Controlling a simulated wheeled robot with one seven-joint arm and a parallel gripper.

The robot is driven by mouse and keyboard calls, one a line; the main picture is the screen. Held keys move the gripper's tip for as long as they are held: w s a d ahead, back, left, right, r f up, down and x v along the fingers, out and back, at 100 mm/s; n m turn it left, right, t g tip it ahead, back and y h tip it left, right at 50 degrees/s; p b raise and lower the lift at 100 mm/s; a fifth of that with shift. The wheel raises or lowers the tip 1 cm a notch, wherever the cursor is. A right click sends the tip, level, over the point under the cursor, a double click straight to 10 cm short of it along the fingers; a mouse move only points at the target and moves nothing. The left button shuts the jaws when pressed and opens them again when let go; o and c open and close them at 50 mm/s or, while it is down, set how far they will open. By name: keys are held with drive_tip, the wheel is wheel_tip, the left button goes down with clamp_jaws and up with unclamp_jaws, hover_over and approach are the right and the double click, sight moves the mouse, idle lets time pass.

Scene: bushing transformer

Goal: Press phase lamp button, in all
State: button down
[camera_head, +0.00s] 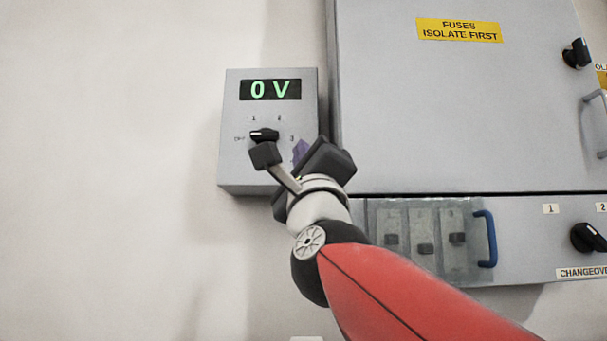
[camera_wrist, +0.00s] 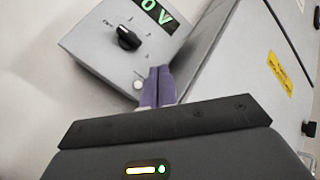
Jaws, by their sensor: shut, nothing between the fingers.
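A grey meter box (camera_head: 235,165) hangs on the wall and shows "0 V" in green. Its black rotary knob (camera_head: 264,135) has marks around it, including 1, 2 and 3. In the wrist view the knob (camera_wrist: 128,38) sits above a small round white button (camera_wrist: 138,84) low on the box face. No label on that button is readable, so I cannot tell whether it is the phase lamp button. My gripper (camera_head: 300,150) is shut and empty in front of the box's lower right. Its purple fingertips (camera_wrist: 160,72) appear just right of the white button; contact cannot be told.
A large grey cabinet (camera_head: 420,120) with a yellow fuse sign (camera_head: 459,30) stands close to the right. Below it are a clear cover (camera_head: 465,260) with a blue handle (camera_head: 487,238) and a black changeover knob (camera_head: 588,237). The wall at left is bare.

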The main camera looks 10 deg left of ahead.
drive_tip(key=w+a+p, duration=0.2)
drive_tip(key=w+p, duration=0.1)
drive_tip(key=w, duration=0.5)
drive_tip(key=shift+w, duration=0.3)
drive_tip(key=shift+w, duration=0.15)
idle(1.9)
drive_tip(key=shift+w+a, duration=0.15)
drive_tip(key=shift+w, duration=0.1)
drive_tip(key=shift+w+a+p, duration=0.1)
drive_tip(key=shift+w+p, duration=0.25)
drive_tip(key=shift+w, duration=0.05)
idle(0.6)
idle(0.4)
drive_tip(key=shift+s+d+b, duration=0.25)
drive_tip(key=shift+s+b, duration=0.35)
drive_tip(key=shift+s, duration=0.2)
